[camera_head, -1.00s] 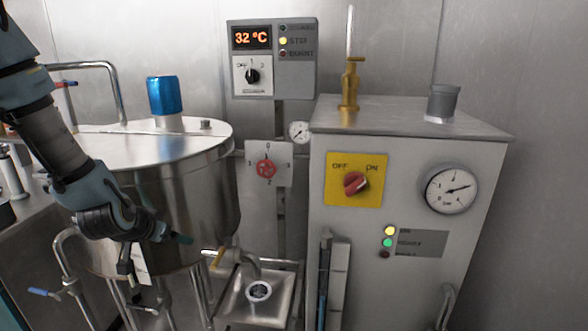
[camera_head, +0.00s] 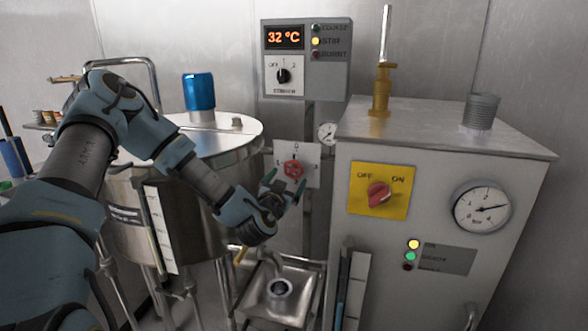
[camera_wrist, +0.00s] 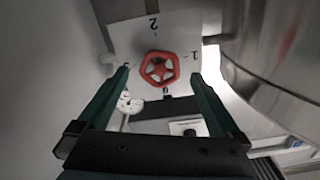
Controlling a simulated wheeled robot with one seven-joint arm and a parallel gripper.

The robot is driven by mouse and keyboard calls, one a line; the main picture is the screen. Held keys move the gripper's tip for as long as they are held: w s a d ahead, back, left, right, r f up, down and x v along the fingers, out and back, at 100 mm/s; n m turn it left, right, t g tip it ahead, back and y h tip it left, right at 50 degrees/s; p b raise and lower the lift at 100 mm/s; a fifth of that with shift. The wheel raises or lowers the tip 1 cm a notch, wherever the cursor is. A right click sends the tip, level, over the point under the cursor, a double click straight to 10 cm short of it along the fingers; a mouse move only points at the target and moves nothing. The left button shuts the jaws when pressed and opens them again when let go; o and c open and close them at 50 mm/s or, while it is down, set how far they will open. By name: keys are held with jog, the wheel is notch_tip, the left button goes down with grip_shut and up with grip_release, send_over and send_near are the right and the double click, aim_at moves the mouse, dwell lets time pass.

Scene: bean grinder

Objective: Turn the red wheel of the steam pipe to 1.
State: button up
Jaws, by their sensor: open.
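The red wheel (camera_head: 293,169) is a small handwheel on a white plate (camera_head: 312,165) between the steel tank and the grey machine. In the wrist view the red wheel (camera_wrist: 159,66) shows whole, and its plate appears upside down with 2 above, 1 at right and 0 below. The mark at left is partly hidden by a finger. My gripper (camera_head: 284,187) is open in front of the wheel and just below it. In the wrist view my gripper (camera_wrist: 159,78) has one finger to each side of the wheel, with no visible contact. I cannot tell which number the wheel points to.
The steel tank (camera_head: 205,180) stands close to the left of my gripper. The grey machine (camera_head: 440,150) with a red knob (camera_head: 379,195) stands to the right. A sink (camera_head: 262,297) lies below. A small gauge (camera_head: 327,133) is beside the plate.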

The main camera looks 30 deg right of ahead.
aim_at(292, 172)
jog(key=p+x, duration=0.1)
jog(key=x, duration=0.4)
jog(key=shift+w+d, duration=0.25)
jog(key=shift+w, duration=0.05)
jog(key=shift+c, duration=0.2)
jog(key=c, duration=1.2)
